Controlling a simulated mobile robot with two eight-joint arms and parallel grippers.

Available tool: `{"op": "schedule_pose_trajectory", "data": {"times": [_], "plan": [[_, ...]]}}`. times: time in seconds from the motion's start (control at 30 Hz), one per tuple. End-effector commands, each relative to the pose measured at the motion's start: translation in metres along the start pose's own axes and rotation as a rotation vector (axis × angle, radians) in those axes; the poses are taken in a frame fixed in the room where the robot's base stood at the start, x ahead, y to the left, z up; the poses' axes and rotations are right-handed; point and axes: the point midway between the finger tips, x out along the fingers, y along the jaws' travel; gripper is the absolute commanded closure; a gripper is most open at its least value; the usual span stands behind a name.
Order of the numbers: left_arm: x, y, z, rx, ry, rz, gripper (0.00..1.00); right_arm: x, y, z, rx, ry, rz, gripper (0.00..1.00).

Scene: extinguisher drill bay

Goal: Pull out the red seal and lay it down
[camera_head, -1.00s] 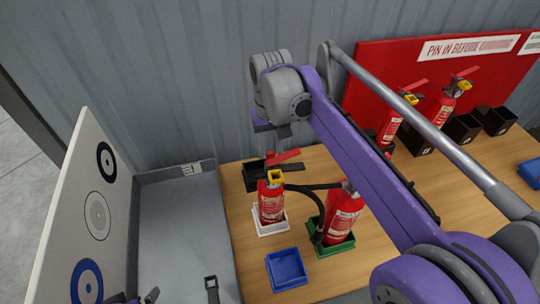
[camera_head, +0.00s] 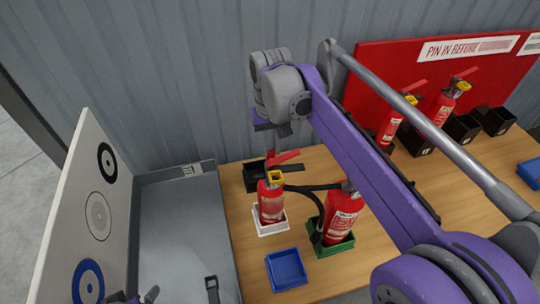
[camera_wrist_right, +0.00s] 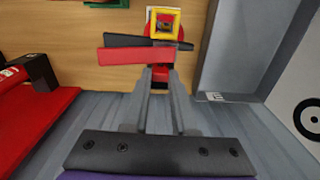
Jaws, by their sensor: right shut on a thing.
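A red extinguisher (camera_head: 271,203) with a yellow square (camera_head: 276,177) at its top stands in a white tray (camera_head: 272,229). Its red lever (camera_wrist_right: 150,55) and black lever (camera_wrist_right: 125,40) show in the right wrist view. My right gripper (camera_wrist_right: 160,78) is beside the extinguisher head, its fingers close together. A small red piece, seemingly the red seal (camera_wrist_right: 160,73), sits between the fingertips and is mostly hidden by them. I cannot tell whether it is clear of the extinguisher. Dark parts at the bottom edge of the head view seem to be my left gripper (camera_head: 137,298); its jaws are unclear.
A second extinguisher (camera_head: 342,214) stands in a green tray (camera_head: 335,247), with a black hose beside it. A blue tray (camera_head: 286,269) lies in front, empty. A black box (camera_head: 252,177) stands behind. A grey bay (camera_head: 180,235) and target board (camera_head: 88,215) are left.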

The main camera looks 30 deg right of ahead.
Motion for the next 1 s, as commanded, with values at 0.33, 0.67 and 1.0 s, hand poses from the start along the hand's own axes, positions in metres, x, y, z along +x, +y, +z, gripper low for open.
{"op": "schedule_pose_trajectory", "data": {"times": [0.33, 0.67, 1.0], "plan": [[-0.009, 0.000, -0.011, 0.000, 0.010, 0.000, 0.00, -0.016, 0.000, -0.001, 0.000, 0.002, 0.000, 1.00], [-0.015, 0.000, -0.020, 0.000, 0.019, 0.000, 0.00, -0.029, 0.000, -0.001, 0.000, 0.002, 0.000, 1.00], [-0.022, 0.000, -0.029, 0.000, 0.029, 0.000, 0.00, -0.042, 0.001, -0.001, 0.000, 0.002, 0.000, 1.00]]}}
